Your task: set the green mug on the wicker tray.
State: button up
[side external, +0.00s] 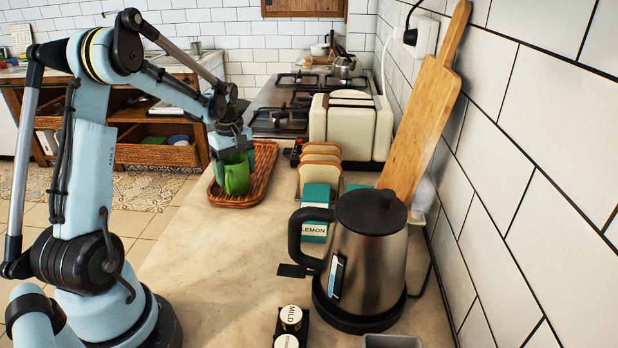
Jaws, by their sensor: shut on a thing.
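The green mug (237,176) is upright at the wicker tray (262,168), over its near left part. The tray is a brown woven oblong with a raised rim, lying on the counter. My gripper (232,150) reaches down from above and is shut on the mug near its rim. The fingers hide part of the mug's top. I cannot tell whether the mug's base touches the tray.
A cream toaster (345,125) and bread slices (320,160) stand right of the tray. A green lemon box (316,208), a steel kettle (362,255) and a leaning wooden board (425,120) are nearer. A gas hob (290,105) lies behind. The counter's front left is clear.

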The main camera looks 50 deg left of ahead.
jog(key=shift+f, duration=0.1)
jog(key=o, duration=1.3)
notch_tip(320, 180, up, 12)
jog(key=shift+r, duration=0.15)
notch_tip(320, 180, down, 12)
jog(key=shift+r, duration=0.8)
